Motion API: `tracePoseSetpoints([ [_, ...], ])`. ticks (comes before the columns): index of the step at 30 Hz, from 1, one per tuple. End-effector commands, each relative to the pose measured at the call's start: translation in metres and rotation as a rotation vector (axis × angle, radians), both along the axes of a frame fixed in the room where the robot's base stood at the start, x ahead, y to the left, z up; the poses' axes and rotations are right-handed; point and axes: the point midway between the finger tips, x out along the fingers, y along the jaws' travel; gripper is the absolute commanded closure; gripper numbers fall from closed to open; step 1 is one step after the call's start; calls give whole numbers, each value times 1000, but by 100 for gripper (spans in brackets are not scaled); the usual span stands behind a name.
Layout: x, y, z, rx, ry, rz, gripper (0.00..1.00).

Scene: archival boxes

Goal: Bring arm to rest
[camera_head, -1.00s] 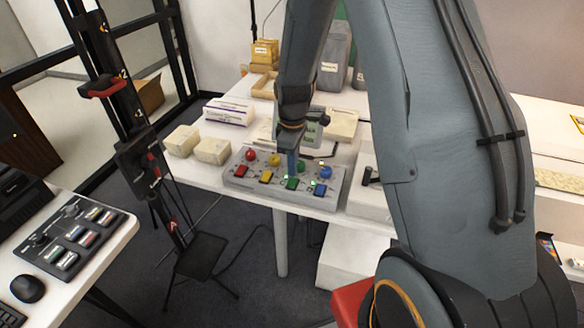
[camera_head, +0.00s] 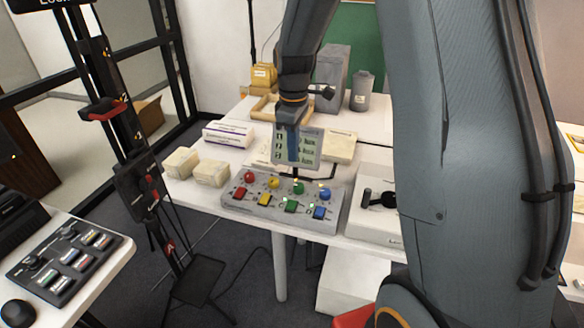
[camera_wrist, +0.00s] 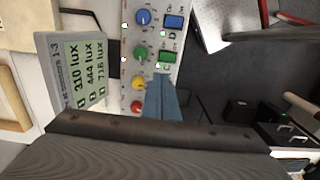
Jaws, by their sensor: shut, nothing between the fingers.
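My gripper (camera_head: 292,147) hangs pointing down above the white table (camera_head: 370,123), in front of a small display and just behind and above the grey control panel (camera_head: 238,201). Its blue fingers are closed together and empty; they also show in the wrist view (camera_wrist: 160,84). The panel carries red, yellow, green and blue round knobs with matching square buttons in front; it also shows in the wrist view (camera_wrist: 130,50). The gripper appears apart from the panel. My arm rises above the table and fills much of the right side of the head view.
The display (camera_wrist: 82,72) shows lux readings. A lever box (camera_head: 375,220) stands right of the panel. White boxes (camera_head: 210,172) stand to its left, a grey canister (camera_head: 362,92) behind. A black stand (camera_head: 140,180) and a second desk with a switch panel (camera_head: 70,262) are at left.

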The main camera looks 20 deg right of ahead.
Motion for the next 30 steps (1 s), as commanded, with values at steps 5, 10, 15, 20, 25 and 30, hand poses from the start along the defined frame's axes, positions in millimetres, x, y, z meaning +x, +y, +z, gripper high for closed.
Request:
tracePoseSetpoints([
  [5, 1, -1, 10, 0, 0, 0, 100],
  [10, 1, -1, 11, 0, 1, 0, 100],
  [15, 1, -1, 11, 0, 1, 0, 100],
  [20, -1, -1, 12, 0, 0, -7, 100],
  [25, -39, 6, 15, 0, -25, -186, 100],
  [30, -110, 15, 14, 13, -69, -514, 100],
])
